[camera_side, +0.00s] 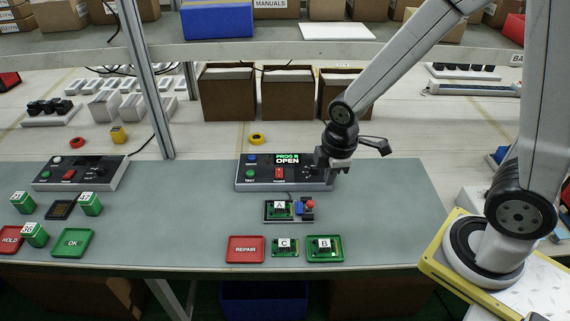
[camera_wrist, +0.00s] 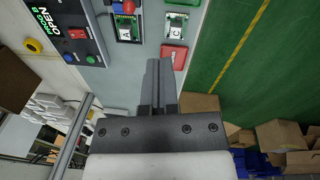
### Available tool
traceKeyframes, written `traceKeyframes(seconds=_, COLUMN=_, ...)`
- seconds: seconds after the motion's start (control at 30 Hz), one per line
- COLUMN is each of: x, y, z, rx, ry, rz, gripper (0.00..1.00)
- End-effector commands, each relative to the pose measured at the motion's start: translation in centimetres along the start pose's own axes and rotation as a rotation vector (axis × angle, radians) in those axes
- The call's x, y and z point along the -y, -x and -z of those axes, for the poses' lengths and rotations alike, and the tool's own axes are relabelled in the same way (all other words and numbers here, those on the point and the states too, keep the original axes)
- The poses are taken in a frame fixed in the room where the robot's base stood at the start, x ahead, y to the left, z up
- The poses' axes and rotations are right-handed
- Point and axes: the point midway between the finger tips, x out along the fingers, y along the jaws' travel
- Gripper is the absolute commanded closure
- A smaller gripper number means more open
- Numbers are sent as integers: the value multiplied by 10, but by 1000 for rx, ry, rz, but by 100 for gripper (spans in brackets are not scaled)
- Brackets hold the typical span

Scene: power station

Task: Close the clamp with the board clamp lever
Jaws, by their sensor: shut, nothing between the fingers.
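The board clamp fixture (camera_side: 270,218) sits on the grey mat with green board A (camera_side: 281,208) in it. At its right are a blue clamp block (camera_side: 299,207) and the clamp lever with a red knob (camera_side: 310,204). The programmer box (camera_side: 245,185) behind it shows "PROG B OPEN" on its display (camera_side: 288,159). My gripper (camera_side: 327,180) is shut and empty, above the right end of the programmer box in the side view, apart from the lever. In the wrist view my gripper (camera_wrist: 158,65) points past board A (camera_wrist: 126,30); the red knob (camera_wrist: 129,6) is at the top edge.
In front lie a red REPAIR tray (camera_side: 245,249), board C (camera_side: 285,247) and board B (camera_side: 325,245) in a green tray. A second station with green blocks and an OK tray (camera_side: 73,243) stands left. A metal post (camera_side: 152,90) rises behind. The mat right of the fixture is clear.

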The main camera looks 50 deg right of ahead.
Motion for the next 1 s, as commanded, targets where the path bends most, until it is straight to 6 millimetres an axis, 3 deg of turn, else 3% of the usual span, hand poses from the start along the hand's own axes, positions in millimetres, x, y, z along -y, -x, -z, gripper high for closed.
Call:
traceKeyframes(seconds=0.7, x=-6, y=-35, z=30, rx=50, ry=886, rz=91, gripper=100)
traceKeyframes(seconds=1.0, x=-7, y=-46, z=38, rx=53, ry=1150, rz=124, gripper=100)
